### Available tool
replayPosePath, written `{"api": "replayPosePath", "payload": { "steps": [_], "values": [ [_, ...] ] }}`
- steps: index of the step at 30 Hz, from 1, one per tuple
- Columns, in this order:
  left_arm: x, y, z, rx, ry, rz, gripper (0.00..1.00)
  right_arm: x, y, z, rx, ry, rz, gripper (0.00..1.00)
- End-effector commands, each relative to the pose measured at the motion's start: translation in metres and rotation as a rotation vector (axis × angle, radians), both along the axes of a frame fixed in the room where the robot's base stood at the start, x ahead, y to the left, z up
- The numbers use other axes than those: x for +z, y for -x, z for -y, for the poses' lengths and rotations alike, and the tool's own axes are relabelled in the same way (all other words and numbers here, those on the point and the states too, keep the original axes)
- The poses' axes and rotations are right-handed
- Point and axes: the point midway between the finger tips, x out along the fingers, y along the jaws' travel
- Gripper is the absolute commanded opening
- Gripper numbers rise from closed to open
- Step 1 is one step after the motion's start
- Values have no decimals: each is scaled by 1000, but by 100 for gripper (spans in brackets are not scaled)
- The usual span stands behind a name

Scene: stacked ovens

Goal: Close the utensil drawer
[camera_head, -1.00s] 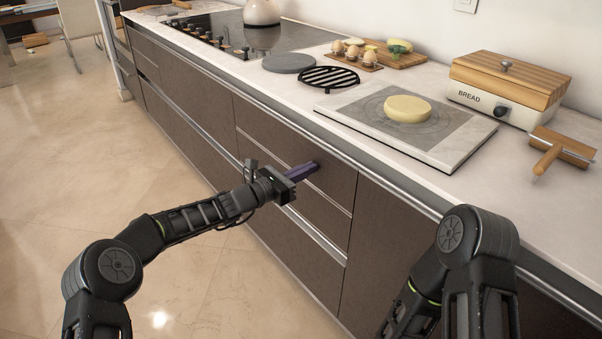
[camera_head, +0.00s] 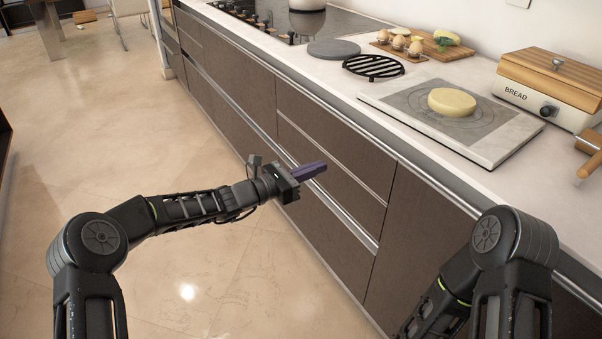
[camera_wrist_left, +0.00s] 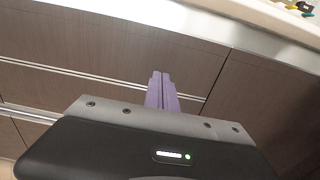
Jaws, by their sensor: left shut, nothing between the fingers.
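The dark brown drawer fronts (camera_head: 338,150) lie in line with the cabinet face in the head view, and no drawer sticks out. I cannot tell by looks which one is the utensil drawer. My left gripper (camera_head: 312,170) has its purple fingers shut and empty, in front of the upper drawer front. In the left wrist view the shut fingers (camera_wrist_left: 161,90) point at the brown front (camera_wrist_left: 110,50) below the counter edge; contact cannot be told. My right arm shows at the lower right, but its gripper is out of view.
The counter above carries a marble board with a round cheese (camera_head: 452,102), a black trivet (camera_head: 373,66), a grey disc (camera_head: 334,49), an egg holder (camera_head: 398,45) and a bread box (camera_head: 548,85). The tiled floor (camera_head: 150,130) on the left is clear.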

Motion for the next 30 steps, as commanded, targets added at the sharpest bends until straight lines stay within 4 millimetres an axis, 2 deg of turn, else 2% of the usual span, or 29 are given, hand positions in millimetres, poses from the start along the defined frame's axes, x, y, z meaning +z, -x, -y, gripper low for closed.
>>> {"api": "replayPosePath", "payload": {
  "steps": [3,7,25,28,30],
  "values": [
    [1,11,-20,2,-1,0,0,3,0,0,1,0,-1,36],
    [1,19,-31,1,0,0,0,4,0,0,1,0,-1,36],
    [-2,20,-34,4,-15,12,0,4,0,0,1,0,-1,36],
    [-19,19,-36,14,-110,39,0,4,0,0,1,0,-1,36],
    [-42,27,-32,-7,-210,54,0,4,0,0,1,0,-1,36]
  ]
}}
